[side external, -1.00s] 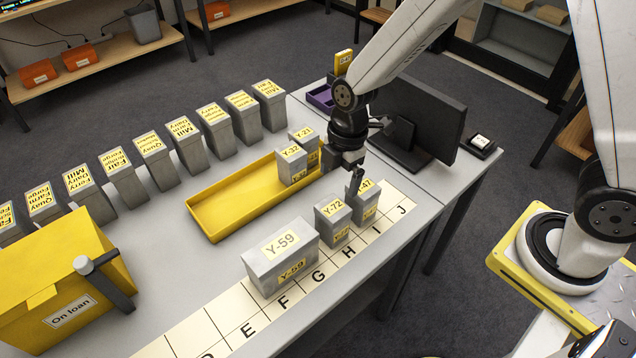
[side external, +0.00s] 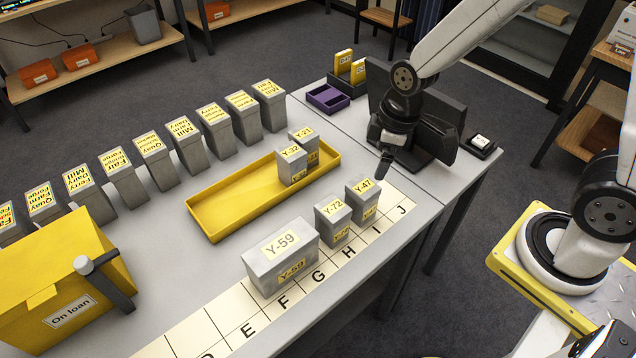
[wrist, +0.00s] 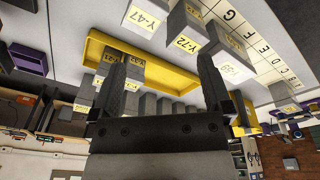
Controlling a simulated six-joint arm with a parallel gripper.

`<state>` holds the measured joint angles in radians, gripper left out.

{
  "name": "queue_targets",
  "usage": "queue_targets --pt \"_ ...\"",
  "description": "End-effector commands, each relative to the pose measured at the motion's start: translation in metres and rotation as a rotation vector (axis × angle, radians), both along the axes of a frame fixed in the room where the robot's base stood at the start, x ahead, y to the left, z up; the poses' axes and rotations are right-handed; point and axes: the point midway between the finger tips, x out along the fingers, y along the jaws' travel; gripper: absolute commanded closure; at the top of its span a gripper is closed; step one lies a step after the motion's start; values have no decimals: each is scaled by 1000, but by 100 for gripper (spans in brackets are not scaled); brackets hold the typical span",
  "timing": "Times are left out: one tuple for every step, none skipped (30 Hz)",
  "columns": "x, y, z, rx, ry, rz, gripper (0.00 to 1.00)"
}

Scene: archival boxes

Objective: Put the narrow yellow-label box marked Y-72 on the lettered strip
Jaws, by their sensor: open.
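The narrow grey box Y-72 (side external: 333,214) with yellow labels stands upright on the lettered strip (side external: 402,205), around the H cell. It also shows in the wrist view (wrist: 187,40). Narrow box Y-47 (side external: 362,194) stands to its right near I, with a small gap between them. The wider box Y-59 (side external: 281,252) stands to its left, around F and G. My gripper (side external: 384,165) is open and empty, above and behind Y-47, clear of the boxes. Its two spread fingers show in the wrist view (wrist: 160,62).
A yellow tray (side external: 225,207) behind the strip holds boxes Y-32 (side external: 291,161) and Y-21 (side external: 302,137). A row of grey boxes (side external: 183,138) stands at the back. A yellow On loan bin (side external: 60,265) is at left. A monitor (side external: 440,115) stands close behind my gripper.

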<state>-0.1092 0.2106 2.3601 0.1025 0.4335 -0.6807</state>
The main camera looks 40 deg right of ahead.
Motion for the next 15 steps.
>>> queue_targets --pt "-5 -6 4 4 -9 -74 0" --pt "-8 -10 5 8 -13 -123 0" --pt "-12 -14 7 12 -19 -187 0" --pt "-14 -17 8 17 -25 -234 0" --pt "-17 -20 10 20 -30 -281 0" --pt "-21 -24 11 27 -37 -342 0" --pt "-24 -27 12 31 -40 -386 0" --pt "-27 -29 13 36 -44 -427 0" --pt "-30 -32 15 42 -51 -479 0" --pt "-33 -34 15 46 -55 -514 0" --pt "-34 -36 16 50 -59 -547 0" --pt "-37 -38 17 56 -63 -585 0" --pt "-39 -39 17 59 -65 -609 0" --pt "-40 -40 17 62 -67 -630 0" --pt "-41 -42 18 66 -70 -654 0"
